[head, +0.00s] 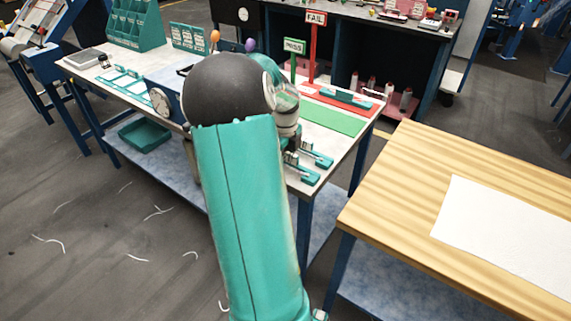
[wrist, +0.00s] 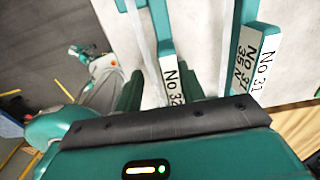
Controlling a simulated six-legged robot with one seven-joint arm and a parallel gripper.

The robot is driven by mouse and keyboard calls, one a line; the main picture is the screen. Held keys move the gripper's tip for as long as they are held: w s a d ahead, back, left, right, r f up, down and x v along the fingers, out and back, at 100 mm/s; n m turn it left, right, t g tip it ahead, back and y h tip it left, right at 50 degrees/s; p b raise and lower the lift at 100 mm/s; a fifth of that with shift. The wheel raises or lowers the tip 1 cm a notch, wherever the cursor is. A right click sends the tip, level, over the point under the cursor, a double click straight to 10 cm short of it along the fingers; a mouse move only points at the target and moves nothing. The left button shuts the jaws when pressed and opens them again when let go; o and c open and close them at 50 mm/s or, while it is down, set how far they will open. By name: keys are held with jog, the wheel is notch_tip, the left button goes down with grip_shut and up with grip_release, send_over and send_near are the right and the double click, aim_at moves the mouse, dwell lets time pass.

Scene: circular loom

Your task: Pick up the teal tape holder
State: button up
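Several teal holders with white number labels lie on the pale bench top in the wrist view. One marked "No 32" (wrist: 162,40) runs between the two dark fingers of my gripper (wrist: 160,86). The fingers stand apart, and I cannot tell whether they touch it. A wider teal holder (wrist: 240,50) with more labels lies to the right. I cannot tell which one is the tape holder. In the head view, teal pieces with metal parts (head: 318,159) show on the bench just right of my arm, which hides my gripper.
The bench (head: 308,185) also carries a green mat (head: 332,117), a red mat with a teal piece (head: 347,98), and red FAIL (head: 316,18) and green PASS (head: 294,46) signs. A wooden table (head: 400,190) with a white sheet (head: 505,225) stands at right.

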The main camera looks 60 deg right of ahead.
aim_at(285, 163)
jog(key=shift+c, duration=0.2)
notch_tip(285, 163, up, 10)
jog(key=o, duration=0.3)
grip_shut()
